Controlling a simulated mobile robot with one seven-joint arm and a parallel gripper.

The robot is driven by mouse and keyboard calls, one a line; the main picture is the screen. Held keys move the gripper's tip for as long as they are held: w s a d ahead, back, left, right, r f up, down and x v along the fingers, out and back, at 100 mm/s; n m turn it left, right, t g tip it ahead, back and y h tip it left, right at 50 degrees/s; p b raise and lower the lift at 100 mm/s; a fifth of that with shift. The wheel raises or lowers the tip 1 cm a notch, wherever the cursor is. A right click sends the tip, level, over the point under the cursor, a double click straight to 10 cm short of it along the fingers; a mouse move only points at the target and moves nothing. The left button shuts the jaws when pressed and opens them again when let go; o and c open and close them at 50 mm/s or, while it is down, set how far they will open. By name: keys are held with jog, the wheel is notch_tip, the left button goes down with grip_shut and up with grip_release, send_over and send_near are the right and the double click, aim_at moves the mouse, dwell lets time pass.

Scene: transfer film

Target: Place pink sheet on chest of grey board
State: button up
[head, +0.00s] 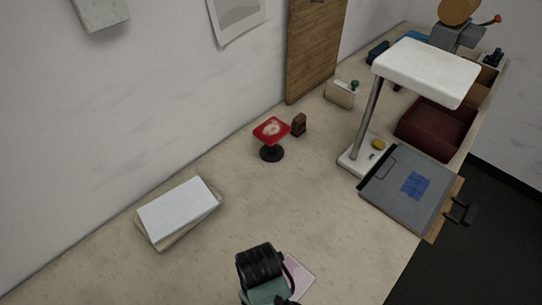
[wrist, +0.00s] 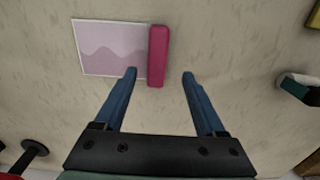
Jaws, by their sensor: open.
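The pink sheet (wrist: 108,48) lies flat on the table in the wrist view, with a wavy darker band printed on it. A magenta bar (wrist: 157,55) runs along its right edge. My gripper (wrist: 159,74) is open, its blue fingers on either side of the bar's near end; the left fingertip overlaps the sheet's lower right corner in the picture. I cannot tell the height. In the head view, my arm partly hides the pink sheet (head: 298,276). The grey board (head: 385,199) lies at the right, with a blue square (head: 415,186) on its middle.
A white lamp (head: 425,70) stands behind the board, its base (head: 350,162) beside it. A dark red bin (head: 436,127) is farther back. A red-topped stand (head: 271,132) is mid-table, and a white stack (head: 178,208) lies left. Table between sheet and board is clear.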

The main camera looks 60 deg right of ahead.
jog(key=shift+w+d+f+p, duration=0.15)
jog(key=shift+f+p, duration=0.2)
jog(key=shift+f, duration=1.2)
jog(key=shift+d+f+p, duration=0.1)
jog(key=shift+f+p, duration=0.2)
jog(key=shift+f, duration=1.25)
grip_shut()
